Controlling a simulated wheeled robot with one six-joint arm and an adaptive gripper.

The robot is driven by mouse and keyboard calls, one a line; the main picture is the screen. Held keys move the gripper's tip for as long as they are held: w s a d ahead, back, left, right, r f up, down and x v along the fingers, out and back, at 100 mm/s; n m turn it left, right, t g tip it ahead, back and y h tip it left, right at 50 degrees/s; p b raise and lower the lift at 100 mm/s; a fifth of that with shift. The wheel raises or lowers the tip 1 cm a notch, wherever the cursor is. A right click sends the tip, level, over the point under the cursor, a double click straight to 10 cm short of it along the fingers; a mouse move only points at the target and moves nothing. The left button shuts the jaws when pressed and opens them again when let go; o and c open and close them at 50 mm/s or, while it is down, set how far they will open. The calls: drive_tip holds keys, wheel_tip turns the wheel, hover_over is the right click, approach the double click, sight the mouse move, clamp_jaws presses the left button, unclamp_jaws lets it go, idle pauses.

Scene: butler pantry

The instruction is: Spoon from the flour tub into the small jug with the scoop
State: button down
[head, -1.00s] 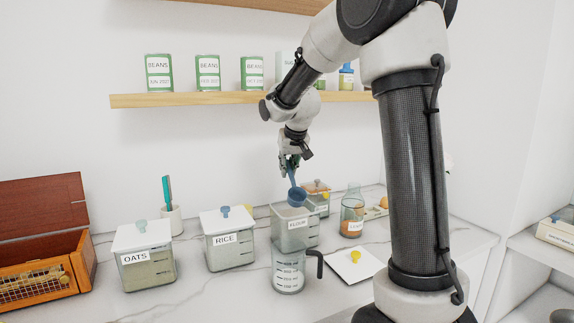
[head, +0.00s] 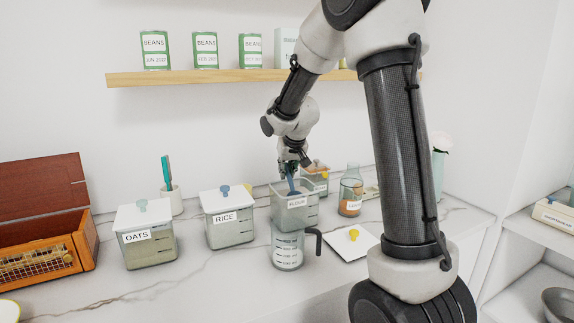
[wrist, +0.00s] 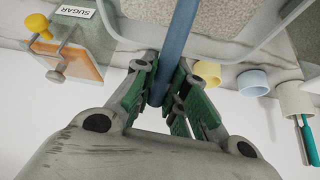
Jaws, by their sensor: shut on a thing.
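The flour tub (head: 304,213) stands open on the counter, a clear square tub labelled FLOUR. The small jug (head: 287,248) is a clear measuring jug with a dark handle, just in front of the tub. My gripper (head: 289,170) is above the tub, shut on the blue handle of the scoop (head: 292,185). The scoop points down into the tub, and its bowl is hidden or blurred behind the tub wall. In the wrist view the green fingers (wrist: 165,95) close around the blue handle, with the pale tub contents beyond. Whether the bowl touches the flour cannot be told.
A white lid with a yellow knob (head: 352,242) lies right of the jug. The rice tub (head: 228,226) and oats tub (head: 150,245) stand to the left. A glass bottle (head: 351,192) and the sugar tub (wrist: 75,45) are near the flour tub. Front counter is clear.

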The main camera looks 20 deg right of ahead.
drive_tip(key=shift+s+r, duration=0.1)
drive_tip(key=shift+r, duration=4.4)
